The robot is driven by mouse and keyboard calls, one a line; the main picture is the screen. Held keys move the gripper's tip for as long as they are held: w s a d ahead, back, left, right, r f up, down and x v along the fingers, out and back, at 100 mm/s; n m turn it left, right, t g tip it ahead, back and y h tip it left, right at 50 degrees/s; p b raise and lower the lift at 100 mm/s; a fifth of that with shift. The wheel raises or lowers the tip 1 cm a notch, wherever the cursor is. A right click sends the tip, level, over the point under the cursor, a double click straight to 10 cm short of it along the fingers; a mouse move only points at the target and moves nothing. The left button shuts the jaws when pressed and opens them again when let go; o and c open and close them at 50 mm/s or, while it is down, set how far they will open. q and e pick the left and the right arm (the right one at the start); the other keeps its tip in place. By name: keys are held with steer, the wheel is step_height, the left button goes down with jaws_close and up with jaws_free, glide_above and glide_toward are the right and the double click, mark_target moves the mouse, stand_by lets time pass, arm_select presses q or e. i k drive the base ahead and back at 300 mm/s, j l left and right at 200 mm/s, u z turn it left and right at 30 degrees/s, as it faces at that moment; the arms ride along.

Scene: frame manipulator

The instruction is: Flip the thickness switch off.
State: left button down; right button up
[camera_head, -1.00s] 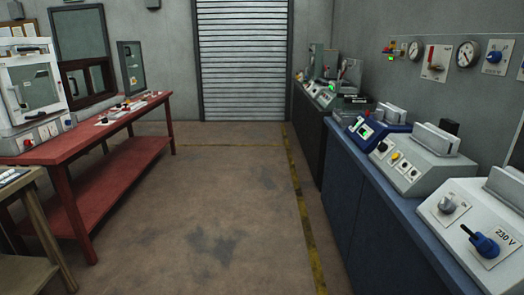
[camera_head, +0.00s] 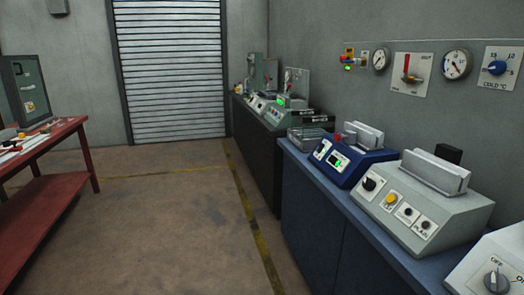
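No label reading "thickness" is legible, so I cannot tell which control is the thickness switch. On the right bench stand a blue device (camera_head: 352,160) with a green-lit switch (camera_head: 338,160), and a pale grey device (camera_head: 425,205) with a black knob (camera_head: 369,184), a yellow button (camera_head: 390,200) and two small black controls. A white device (camera_head: 490,262) with an OFF-marked rotary knob (camera_head: 496,281) is cut off at the lower right. Farther back, grey-green machines (camera_head: 275,112) carry small switches too small to read. Neither of my grippers is in view.
The blue bench (camera_head: 318,222) runs along the right wall, with a dark cabinet (camera_head: 258,150) beyond it. A wall panel (camera_head: 411,72) holds a red lever between gauges. A red table (camera_head: 45,205) stands at the left. The floor (camera_head: 170,220) between is clear, up to the roller shutter (camera_head: 171,70).

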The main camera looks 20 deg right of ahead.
mark_target(322, 145)
steer(key=i+j+z, duration=0.1)
steer(key=i+z, duration=0.35)
steer(key=i+j+z, duration=0.6)
steer(key=z, duration=0.15)
steer(key=i+j+z, duration=0.45)
steer(key=j+z, duration=0.25)
steer(key=i+j+z, duration=0.15)
steer(key=z, duration=0.2)
steer(key=j+z, duration=0.35)
steer(key=j, duration=0.15)
steer(key=i+j+z, duration=0.1)
steer(key=j+z, duration=0.25)
